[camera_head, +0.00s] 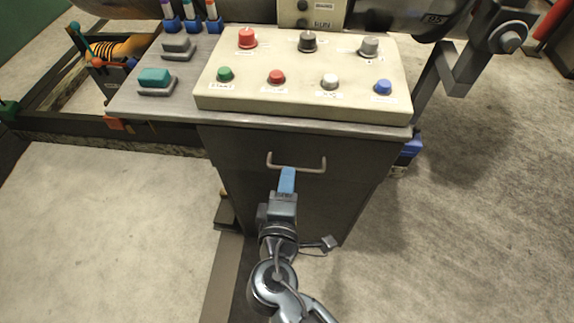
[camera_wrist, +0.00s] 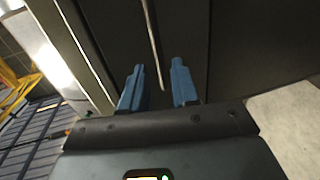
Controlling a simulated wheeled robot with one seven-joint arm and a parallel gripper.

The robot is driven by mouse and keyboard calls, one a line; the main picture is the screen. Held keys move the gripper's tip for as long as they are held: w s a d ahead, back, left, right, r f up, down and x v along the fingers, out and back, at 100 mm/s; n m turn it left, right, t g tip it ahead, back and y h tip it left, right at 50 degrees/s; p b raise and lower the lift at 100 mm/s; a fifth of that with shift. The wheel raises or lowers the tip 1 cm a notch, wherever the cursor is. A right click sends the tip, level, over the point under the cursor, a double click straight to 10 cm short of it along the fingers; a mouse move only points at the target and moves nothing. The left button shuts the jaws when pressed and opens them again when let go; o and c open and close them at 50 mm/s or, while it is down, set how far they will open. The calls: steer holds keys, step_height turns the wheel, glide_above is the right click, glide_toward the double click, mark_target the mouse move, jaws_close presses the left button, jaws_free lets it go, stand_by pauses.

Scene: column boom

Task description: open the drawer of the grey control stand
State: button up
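The grey control stand (camera_head: 250,143) is in the middle of the head view, with a dark front panel. Its drawer handle (camera_head: 297,170), a thin pale metal bar, runs level across the upper front. The drawer looks shut. My gripper (camera_head: 287,174) is at the left part of the handle, blue fingers pointing at the front. In the wrist view my gripper (camera_wrist: 158,82) has its two fingers apart. The handle (camera_wrist: 152,40) shows there as a thin rod from the top edge, its lower end in the gap between the fingertips. I cannot tell whether either finger touches it.
A cream button panel (camera_head: 300,107) with coloured buttons and knobs lies on the stand top. Grey and teal blocks (camera_head: 155,77) sit to its left. A blue item (camera_head: 411,146) stands behind the stand's right side. The floor (camera_head: 480,220) at right is clear.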

steer(key=shift+x, duration=2.35)
jaws_close()
